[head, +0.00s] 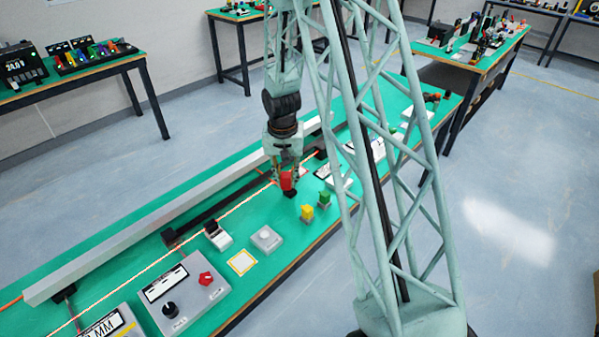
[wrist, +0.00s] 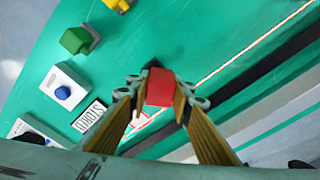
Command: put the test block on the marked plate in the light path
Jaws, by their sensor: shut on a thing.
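My gripper (head: 287,178) is shut on a red block (head: 286,183), which shows between the fingertips in the wrist view (wrist: 160,88). The block is over the green bench, right of the thin red light line (head: 228,210) in the head view; its exact height is unclear. A pale plate with a red outline (wrist: 138,119) lies by the light line, partly hidden by a finger in the wrist view. A white plate with a yellow border (head: 242,262) lies nearer the bench's front edge.
A yellow block (head: 307,213) and a green block (head: 324,199) stand near the bench edge. A grey box with a round knob (head: 267,238) and a dial panel (head: 187,292) stand nearer. A long grey rail (head: 150,220) runs along the far side.

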